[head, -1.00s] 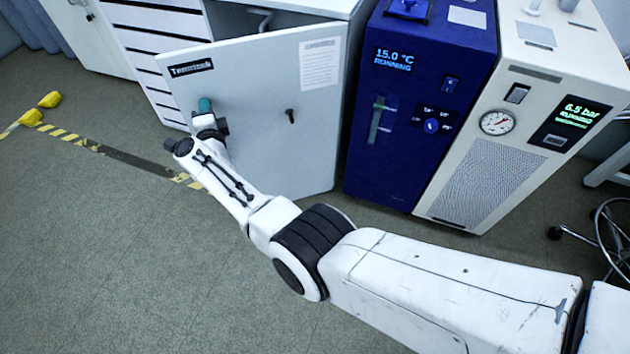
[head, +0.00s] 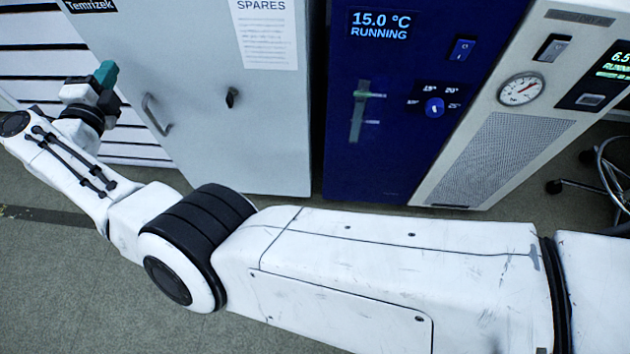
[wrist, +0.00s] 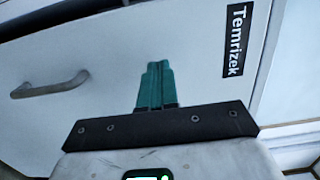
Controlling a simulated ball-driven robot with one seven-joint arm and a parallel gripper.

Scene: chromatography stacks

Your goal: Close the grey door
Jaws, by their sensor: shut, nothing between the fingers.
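The grey door (head: 200,75) carries a black Temrizek label, a white SPARES sheet (head: 265,32), a bar handle (head: 155,115) and a small dark latch (head: 232,97). Its top is out of the head view, so how far it stands open cannot be told there. My gripper (head: 106,71), with teal fingers, is shut and empty at the door's left side, left of the handle in the head view. In the wrist view the shut fingers (wrist: 155,80) point at the door face (wrist: 190,45), between the handle (wrist: 50,84) and the label (wrist: 236,40). Contact cannot be told.
White drawers (head: 30,45) stand left of the door. A blue unit (head: 385,140) and a cream unit with a gauge (head: 490,160) stand to its right. A wheeled chair base (head: 590,180) is at far right. Open floor lies in front.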

